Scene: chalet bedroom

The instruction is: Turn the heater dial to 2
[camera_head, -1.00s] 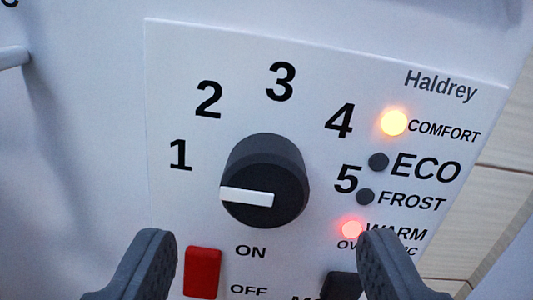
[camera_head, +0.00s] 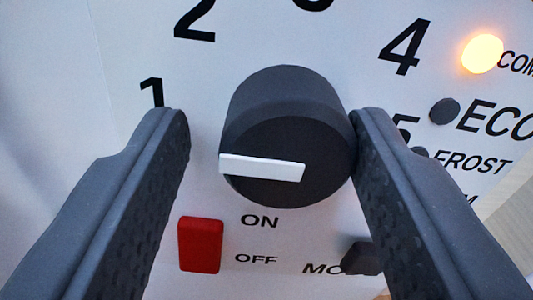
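The heater dial (camera_head: 290,115) is a black round knob with a white pointer bar (camera_head: 262,167) on its face. The bar lies almost level, its outer end toward the left, a little below the printed 1. The printed 2 (camera_head: 195,20) is up and to the left of the dial. My gripper (camera_head: 270,120) is open, with one dark finger on each side of the dial. The right finger is very close to or touching the dial; I cannot tell which. A clear gap shows between the left finger and the dial.
A red ON/OFF switch (camera_head: 200,245) sits below left of the dial, and a dark button (camera_head: 361,257) below right, close to the right finger. The COMFORT light (camera_head: 482,54) glows orange. The dark ECO light (camera_head: 444,111) is at right.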

